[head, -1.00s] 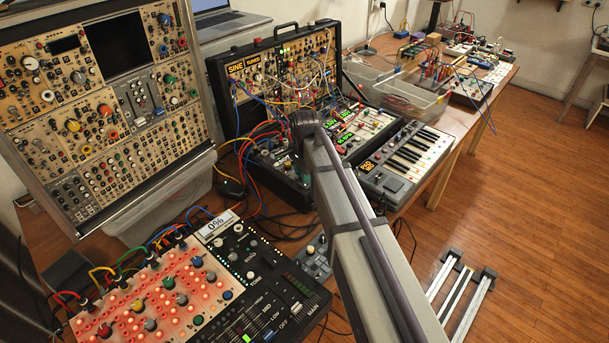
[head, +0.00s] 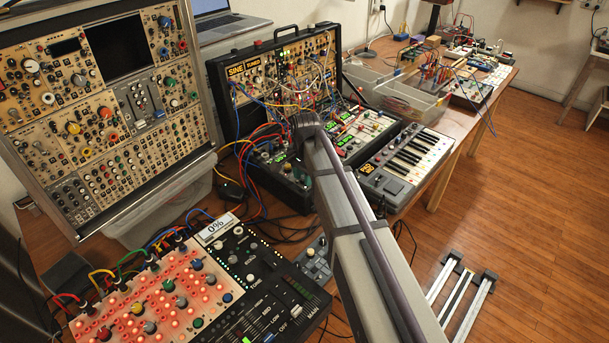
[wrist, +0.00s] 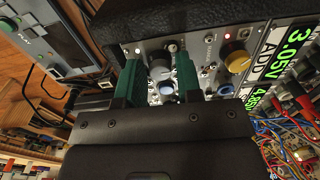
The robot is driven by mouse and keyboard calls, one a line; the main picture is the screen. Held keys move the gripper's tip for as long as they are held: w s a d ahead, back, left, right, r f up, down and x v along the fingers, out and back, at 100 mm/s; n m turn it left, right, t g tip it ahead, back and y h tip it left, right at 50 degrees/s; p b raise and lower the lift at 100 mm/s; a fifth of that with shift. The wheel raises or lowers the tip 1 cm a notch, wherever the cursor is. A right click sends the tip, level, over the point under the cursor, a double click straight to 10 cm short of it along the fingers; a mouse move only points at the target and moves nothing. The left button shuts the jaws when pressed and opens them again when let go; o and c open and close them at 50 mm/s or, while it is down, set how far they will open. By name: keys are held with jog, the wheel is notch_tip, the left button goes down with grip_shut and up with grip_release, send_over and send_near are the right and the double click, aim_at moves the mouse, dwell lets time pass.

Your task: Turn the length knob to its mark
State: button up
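In the wrist view my gripper (wrist: 160,82) has two green fingers, set apart. A grey knob (wrist: 160,69) on a silver panel sits between the fingertips, with a slim gap seeming to show beside it. No length label or mark can be read, so I cannot tell if this is the length knob. A yellow knob (wrist: 237,61) is to the right, clear of the fingers.
Green displays (wrist: 285,45) and patch cables (wrist: 290,135) lie to the right in the wrist view. A padded black case edge (wrist: 190,18) runs behind the panel. In the head view a black synth case (head: 275,75) stands behind, and a small keyboard (head: 405,165) is at right.

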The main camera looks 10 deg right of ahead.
notch_tip(320, 180, up, 11)
jog(key=p, duration=1)
jog(key=shift+s+p, duration=0.15)
jog(key=shift+p, duration=0.25)
jog(key=shift+d+f, duration=0.1)
jog(key=s+n, duration=1.1)
jog(key=s, duration=1.1)
jog(key=shift+w, duration=0.1)
